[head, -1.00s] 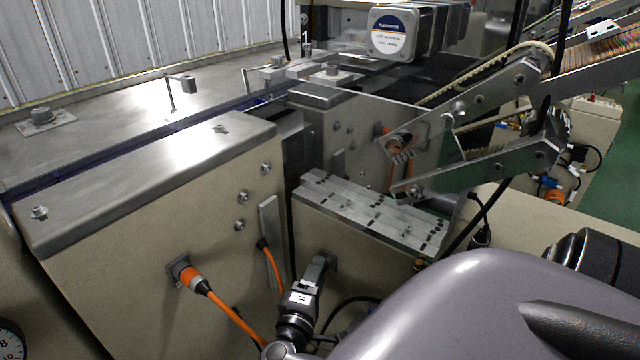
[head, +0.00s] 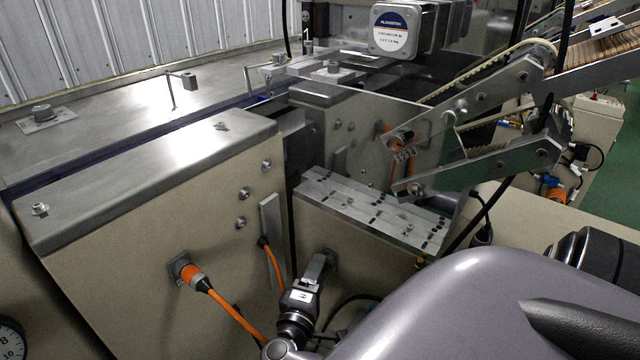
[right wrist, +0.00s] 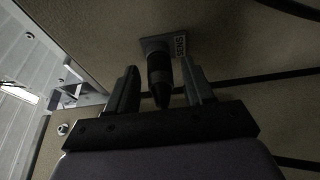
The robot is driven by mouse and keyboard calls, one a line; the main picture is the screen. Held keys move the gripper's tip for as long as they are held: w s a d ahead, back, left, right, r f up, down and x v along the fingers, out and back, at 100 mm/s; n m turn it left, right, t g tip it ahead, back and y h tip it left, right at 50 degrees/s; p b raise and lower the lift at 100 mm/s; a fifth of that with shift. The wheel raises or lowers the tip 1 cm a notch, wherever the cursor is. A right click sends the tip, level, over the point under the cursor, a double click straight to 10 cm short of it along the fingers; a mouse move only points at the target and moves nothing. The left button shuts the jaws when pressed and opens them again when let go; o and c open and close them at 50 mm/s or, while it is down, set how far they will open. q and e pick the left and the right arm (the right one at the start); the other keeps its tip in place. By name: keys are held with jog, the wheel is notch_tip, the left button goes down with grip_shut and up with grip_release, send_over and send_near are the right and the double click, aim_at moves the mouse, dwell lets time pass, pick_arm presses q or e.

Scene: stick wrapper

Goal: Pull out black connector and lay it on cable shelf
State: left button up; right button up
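The black connector (right wrist: 159,78) sits plugged in a square socket plate on a beige panel in the right wrist view, with a small label beside it. My right gripper (right wrist: 160,87) is open, with one finger on each side of the connector and a visible gap to both. In the head view my right gripper (head: 315,268) reaches the panel by the socket plate (head: 331,258) and mostly hides the connector. A flat metal shelf with dark slots (head: 372,212), perhaps the cable shelf, lies on top of the cabinet above the gripper. My left gripper is not in view.
An orange cable with its plug (head: 190,276) is in the left panel, and a second orange cable (head: 271,262) hangs beside it. Black cables run near my right gripper. A conveyor arm (head: 480,170) reaches over the shelf's right end. The slotted shelf's top looks clear.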

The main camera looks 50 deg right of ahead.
grip_shut()
jog(key=shift+a, duration=0.2)
jog(key=shift+s+a, duration=0.1)
jog(key=shift+a, duration=0.75)
jog(key=shift+a, duration=0.1)
jog(key=shift+s+a+b, duration=0.15)
jog(key=shift+a+b, duration=0.25)
jog(key=shift+a, duration=1.5)
jog(key=shift+f, duration=0.1)
